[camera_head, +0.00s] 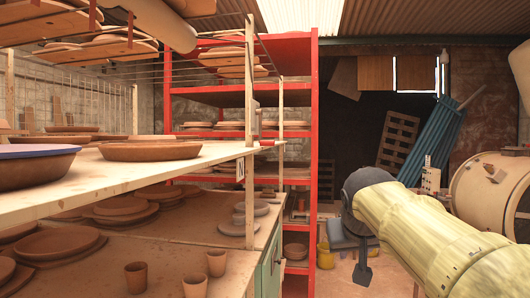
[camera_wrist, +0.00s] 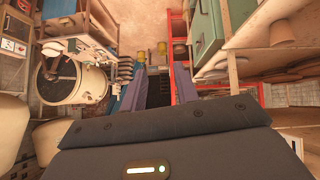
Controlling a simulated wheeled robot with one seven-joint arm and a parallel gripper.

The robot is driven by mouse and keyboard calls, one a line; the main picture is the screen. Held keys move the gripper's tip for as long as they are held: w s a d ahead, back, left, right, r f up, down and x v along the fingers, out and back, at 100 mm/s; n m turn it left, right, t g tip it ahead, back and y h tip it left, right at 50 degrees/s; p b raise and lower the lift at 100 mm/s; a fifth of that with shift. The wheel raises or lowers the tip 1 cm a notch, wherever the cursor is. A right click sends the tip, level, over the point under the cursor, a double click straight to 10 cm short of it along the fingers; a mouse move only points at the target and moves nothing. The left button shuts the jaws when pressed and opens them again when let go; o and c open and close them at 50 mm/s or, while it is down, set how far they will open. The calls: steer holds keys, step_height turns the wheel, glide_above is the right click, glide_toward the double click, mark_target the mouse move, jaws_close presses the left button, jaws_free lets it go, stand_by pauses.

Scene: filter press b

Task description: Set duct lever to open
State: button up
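My gripper (camera_wrist: 163,84) shows in the wrist view, with two dark, bluish-grey fingers apart and a dark gap between them. Nothing is visibly held. In the head view my pale yellow arm reaches in from the lower right, and its far end hides what is behind it. I cannot pick out the duct lever for certain in either view. A cream drum (camera_head: 478,192) with a fitting on its face stands at the right of the head view. A round drum-like machine (camera_wrist: 62,82) shows left of my gripper in the wrist view.
A wooden shelf (camera_head: 190,165) with clay plates and bowls fills the left. A red rack (camera_head: 314,120) stands behind it. Blue corrugated sheets (camera_head: 432,140) and a wooden pallet (camera_head: 397,138) lean at the back. A green cabinet (camera_wrist: 207,30) is right of my gripper.

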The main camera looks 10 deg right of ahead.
steer(key=s+a+f+n+g+y+b, duration=0.1)
steer(key=a+f+g+b, duration=0.15)
steer(key=f, duration=1.05)
steer(key=s+a+f+n+g+y+b, duration=0.15)
steer(key=a+f, duration=0.25)
steer(key=f, duration=0.9)
steer(key=s+a+f+g+b, duration=0.1)
steer(key=s+a+f, duration=0.1)
steer(key=s+f, duration=0.4)
steer(key=s+a+f+g+b, duration=0.1)
steer(key=s+f, duration=0.4)
steer(key=f, duration=0.7)
steer(key=shift+s+a+y+b, duration=0.3)
steer(key=shift+s+a+y, duration=0.1)
steer(key=shift+a, duration=0.15)
steer(key=shift+f, duration=0.1)
